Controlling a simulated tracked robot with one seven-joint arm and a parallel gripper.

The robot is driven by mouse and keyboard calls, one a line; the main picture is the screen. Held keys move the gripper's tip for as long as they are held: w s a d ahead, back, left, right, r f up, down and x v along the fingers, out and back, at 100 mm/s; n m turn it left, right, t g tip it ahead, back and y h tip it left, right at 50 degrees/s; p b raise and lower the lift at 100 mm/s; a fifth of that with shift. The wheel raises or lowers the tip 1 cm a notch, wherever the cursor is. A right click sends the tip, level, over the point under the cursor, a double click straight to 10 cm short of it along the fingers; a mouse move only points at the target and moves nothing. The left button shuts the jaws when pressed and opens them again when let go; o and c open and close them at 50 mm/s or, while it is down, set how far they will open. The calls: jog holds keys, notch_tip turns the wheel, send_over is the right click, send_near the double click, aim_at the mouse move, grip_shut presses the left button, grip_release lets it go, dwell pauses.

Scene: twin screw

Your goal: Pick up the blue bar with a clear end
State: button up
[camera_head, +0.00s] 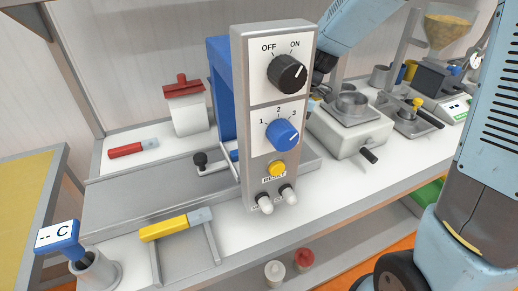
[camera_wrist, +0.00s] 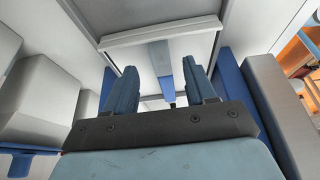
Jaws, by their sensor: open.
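In the wrist view, a narrow bar (camera_wrist: 160,68) shows between my fingers, blue along part of its length with a paler grey-blue stretch; I take it as the blue bar with a clear end. My gripper (camera_wrist: 159,72) is open, one blue finger on each side of the bar, with gaps between. I cannot tell how far the bar lies beyond the fingertips. In the head view, my arm comes down behind the grey control panel (camera_head: 250,190), which hides my gripper and the blue bar.
A red bar (camera_head: 125,151) and a yellow bar (camera_head: 165,228), both with pale ends, lie on the left side. The tall panel with its knobs stands in front of my arm. A grey machine (camera_head: 352,130) with a pan stands to the right. A blue upright (camera_head: 219,75) stands behind the panel.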

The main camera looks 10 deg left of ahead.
jog(key=shift+s+a, duration=0.35)
jog(key=shift+a, duration=0.2)
jog(key=shift+s+a, duration=0.3)
jog(key=shift+a, duration=0.25)
jog(key=s+a, duration=0.2)
jog(key=a, duration=0.1)
jog(key=shift+f, duration=0.2)
jog(key=shift+x, duration=1.25)
jog(key=shift+w+d, duration=0.15)
grip_shut()
